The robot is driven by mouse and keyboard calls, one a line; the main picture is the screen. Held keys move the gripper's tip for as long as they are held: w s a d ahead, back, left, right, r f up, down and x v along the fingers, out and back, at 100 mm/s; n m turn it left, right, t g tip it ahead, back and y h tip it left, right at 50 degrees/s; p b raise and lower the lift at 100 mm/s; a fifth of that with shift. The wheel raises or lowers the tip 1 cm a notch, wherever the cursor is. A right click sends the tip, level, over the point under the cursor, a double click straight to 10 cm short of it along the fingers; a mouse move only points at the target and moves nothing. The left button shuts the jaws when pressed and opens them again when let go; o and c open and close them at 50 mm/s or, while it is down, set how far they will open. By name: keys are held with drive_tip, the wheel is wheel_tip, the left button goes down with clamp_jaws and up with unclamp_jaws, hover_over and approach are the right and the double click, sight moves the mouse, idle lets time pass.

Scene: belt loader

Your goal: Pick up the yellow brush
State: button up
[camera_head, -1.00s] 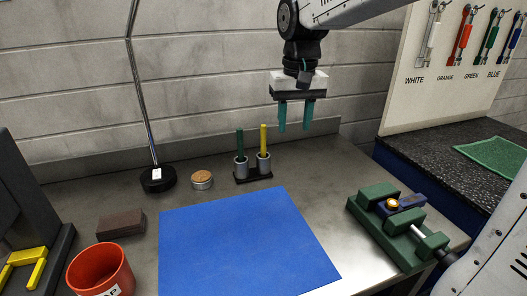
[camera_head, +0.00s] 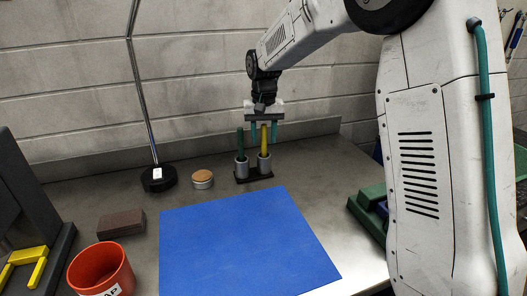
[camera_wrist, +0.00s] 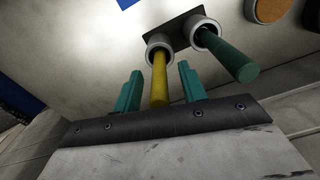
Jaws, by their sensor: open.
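The yellow brush (camera_head: 263,140) stands upright in the right cup (camera_head: 264,163) of a small dark two-cup holder (camera_head: 254,178) at the back of the bench. Only its handle shows; its lower end is hidden in the cup. My gripper (camera_head: 263,136) is open at the brush, its teal fingers on either side of the handle. In the wrist view the yellow handle (camera_wrist: 159,82) lies between the two fingertips (camera_wrist: 158,82), with a visible gap on both sides. A green brush (camera_head: 240,143) stands in the left cup, outside the fingers; it also shows in the wrist view (camera_wrist: 230,58).
A blue mat (camera_head: 245,245) lies in front of the holder. A cork-lidded tin (camera_head: 202,179), a lamp base (camera_head: 158,178), a brown block (camera_head: 121,223) and a red cup (camera_head: 100,268) are to the left. The wall (camera_head: 200,90) is close behind. My arm partly hides a green vise (camera_head: 367,213) at right.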

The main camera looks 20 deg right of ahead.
wheel_tip(320, 180, down, 2)
drive_tip(key=shift+c, duration=0.2)
clamp_jaws()
